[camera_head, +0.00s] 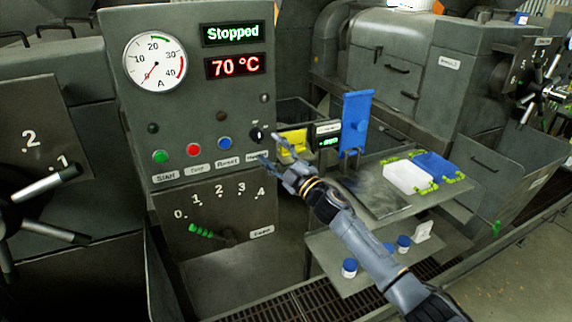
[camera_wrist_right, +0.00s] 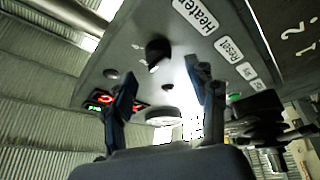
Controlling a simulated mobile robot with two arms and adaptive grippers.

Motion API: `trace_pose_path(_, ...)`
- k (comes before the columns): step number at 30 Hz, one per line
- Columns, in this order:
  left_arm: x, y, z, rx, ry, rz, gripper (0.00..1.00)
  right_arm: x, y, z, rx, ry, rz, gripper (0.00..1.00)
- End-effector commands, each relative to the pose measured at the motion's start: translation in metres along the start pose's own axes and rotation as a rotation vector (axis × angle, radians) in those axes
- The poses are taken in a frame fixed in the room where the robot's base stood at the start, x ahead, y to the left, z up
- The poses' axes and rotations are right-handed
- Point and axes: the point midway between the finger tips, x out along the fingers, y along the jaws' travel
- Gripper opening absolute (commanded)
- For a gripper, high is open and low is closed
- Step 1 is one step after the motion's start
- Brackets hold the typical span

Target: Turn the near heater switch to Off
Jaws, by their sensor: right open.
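The heater switch (camera_head: 256,133) is a small black rotary knob at the right of the grey control panel (camera_head: 190,110). A label (camera_head: 257,156) sits under it. Its position marks are too small to read in the head view. In the right wrist view the knob (camera_wrist_right: 158,52) stands out from the panel near the "Heater" label (camera_wrist_right: 196,15). My right gripper (camera_head: 268,147) is open and empty, close to the right of the knob. In the wrist view the fingers (camera_wrist_right: 160,72) are spread with the knob beyond and between them, apparently not touching. My left gripper is not in view.
The panel has green (camera_head: 160,157), red (camera_head: 193,149) and blue (camera_head: 224,143) buttons, a gauge (camera_head: 155,62) and displays reading "Stopped" (camera_head: 233,33) and "70 °C" (camera_head: 235,66). A lever (camera_head: 207,232) is below. A metal table (camera_head: 445,205) with trays stands right.

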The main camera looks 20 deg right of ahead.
Motion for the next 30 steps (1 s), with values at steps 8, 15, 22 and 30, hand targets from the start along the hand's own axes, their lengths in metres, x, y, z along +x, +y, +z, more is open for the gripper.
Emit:
trace_pose_path(8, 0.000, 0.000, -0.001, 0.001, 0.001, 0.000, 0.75, -0.057, -0.002, 0.001, -0.002, -0.001, -0.004, 0.58)
trace_pose_path(15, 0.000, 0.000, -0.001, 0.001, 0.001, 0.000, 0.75, -0.075, -0.001, 0.000, -0.001, 0.000, -0.002, 0.58)
trace_pose_path(22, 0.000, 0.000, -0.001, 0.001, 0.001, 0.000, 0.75, -0.075, 0.000, 0.000, -0.001, 0.000, -0.001, 0.58)
trace_pose_path(30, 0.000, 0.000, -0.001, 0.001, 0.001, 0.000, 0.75, -0.076, -0.003, 0.002, 0.002, -0.005, -0.004, 0.58)
